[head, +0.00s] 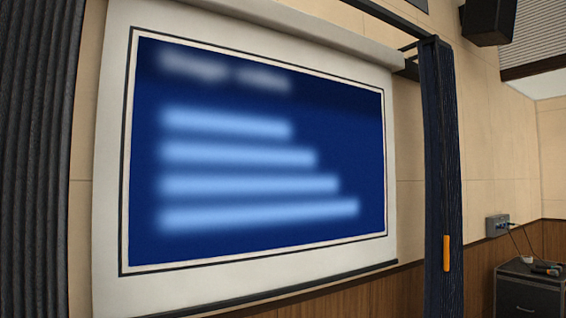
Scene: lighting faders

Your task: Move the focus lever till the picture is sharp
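The projected picture (255,160) fills most of a white projection screen (109,150) in the head view. It is blue, with a blurred pale title line at the top and several blurred light-blue bars of growing length below. The edges of the bars and the title are soft, and the title cannot be read clearly. The focus lever and the projector are not in view. My gripper is not in view.
A grey curtain (35,150) hangs at the left. A dark blue curtain (442,180) with an orange handle (446,253) hangs right of the screen. A black speaker (488,20) is high at the right. A dark cabinet (530,290) stands lower right, below a wall box (497,225).

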